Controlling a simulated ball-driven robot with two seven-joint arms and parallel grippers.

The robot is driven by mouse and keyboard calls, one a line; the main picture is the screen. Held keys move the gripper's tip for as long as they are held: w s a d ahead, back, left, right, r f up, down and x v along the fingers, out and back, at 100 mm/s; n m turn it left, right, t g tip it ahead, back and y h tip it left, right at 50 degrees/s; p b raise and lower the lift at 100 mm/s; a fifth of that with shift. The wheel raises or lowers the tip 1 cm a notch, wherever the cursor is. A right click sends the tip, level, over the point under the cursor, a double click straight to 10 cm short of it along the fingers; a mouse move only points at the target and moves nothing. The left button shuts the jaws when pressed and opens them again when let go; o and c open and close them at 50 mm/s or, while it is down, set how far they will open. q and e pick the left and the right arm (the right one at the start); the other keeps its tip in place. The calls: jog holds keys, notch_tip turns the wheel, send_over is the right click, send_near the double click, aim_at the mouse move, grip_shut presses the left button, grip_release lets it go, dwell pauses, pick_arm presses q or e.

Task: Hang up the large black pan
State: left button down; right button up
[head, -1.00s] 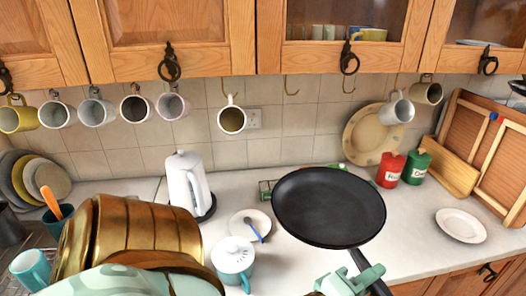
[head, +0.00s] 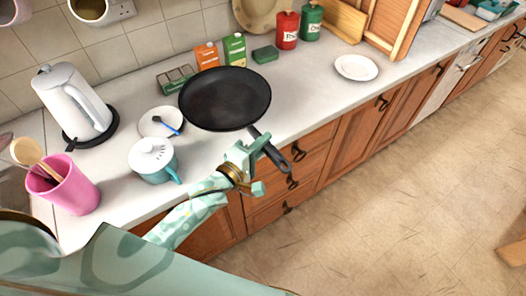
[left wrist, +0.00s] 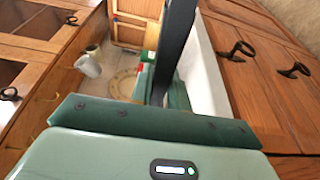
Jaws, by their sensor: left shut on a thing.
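The large black pan (head: 225,98) shows in the head view in front of the counter's back items, open side up and roughly level. Its handle (head: 272,151) points toward the lower right, past the counter's front edge. My left gripper (head: 247,158) is shut on the handle near the pan's body. I cannot tell exactly how high the pan is above the counter. In the left wrist view the dark handle (left wrist: 176,45) rises from behind my green gripper body; the fingertips are hidden there. My right gripper is not in view. No wall hooks show in the head view now.
Cartons (head: 235,50) and canisters (head: 287,30) stand behind. A white plate (head: 356,67) lies right, with clear counter around it.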

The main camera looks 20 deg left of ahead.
pick_arm(q)
jog(key=shift+w+f, duration=0.6)
jog(key=shift+f, duration=0.05)
jog(key=f, duration=0.1)
jog(key=f+b, duration=0.2)
jog(key=shift+w+a+f, duration=0.1)
jog(key=shift+w+f, duration=0.15)
jog(key=shift+w, duration=0.05)
jog(key=shift+f, duration=0.1)
jog(key=shift+f, duration=0.15)
jog(key=c, duration=1.3)
grip_release()
jog(key=shift+c, duration=0.2)
jog(key=shift+s, duration=0.1)
